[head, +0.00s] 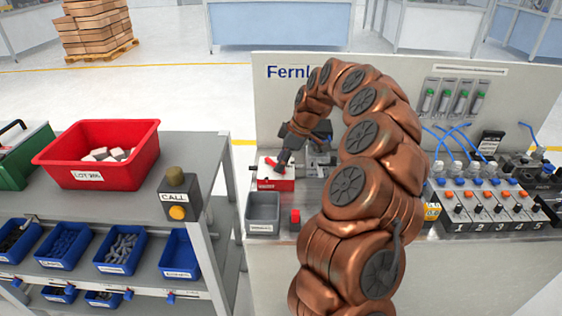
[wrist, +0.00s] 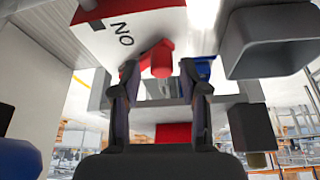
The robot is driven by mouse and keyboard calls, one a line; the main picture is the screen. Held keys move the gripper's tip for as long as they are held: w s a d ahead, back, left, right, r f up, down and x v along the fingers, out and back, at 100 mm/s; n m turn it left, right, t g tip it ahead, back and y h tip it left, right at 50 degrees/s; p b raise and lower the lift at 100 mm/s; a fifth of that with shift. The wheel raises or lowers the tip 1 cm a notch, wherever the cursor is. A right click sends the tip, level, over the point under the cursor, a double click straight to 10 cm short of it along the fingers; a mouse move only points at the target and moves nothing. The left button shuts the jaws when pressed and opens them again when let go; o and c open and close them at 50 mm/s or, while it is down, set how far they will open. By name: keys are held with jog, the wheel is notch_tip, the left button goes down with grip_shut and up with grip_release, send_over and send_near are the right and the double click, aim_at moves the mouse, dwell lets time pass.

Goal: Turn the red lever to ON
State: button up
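The lever box (head: 277,184) is white with a red front strip and stands at the left of the bench top. It also shows close up at the top of the wrist view (wrist: 150,28), with ON lettering upside down. The red lever (wrist: 159,60) shows its rounded end between my fingers, nearer the top. My gripper (wrist: 160,74) is open, with clear space on both sides of the lever. In the head view my gripper (head: 287,156) is over the box from behind and hides part of the lever.
A panel with several numbered switches (head: 488,204) is at right. A shelf cart with a red bin (head: 98,155) and a CALL button box (head: 177,197) stands at left.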

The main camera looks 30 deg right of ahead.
jog(key=shift+s, duration=0.1)
jog(key=v, duration=1.2)
jog(key=shift+c, duration=0.2)
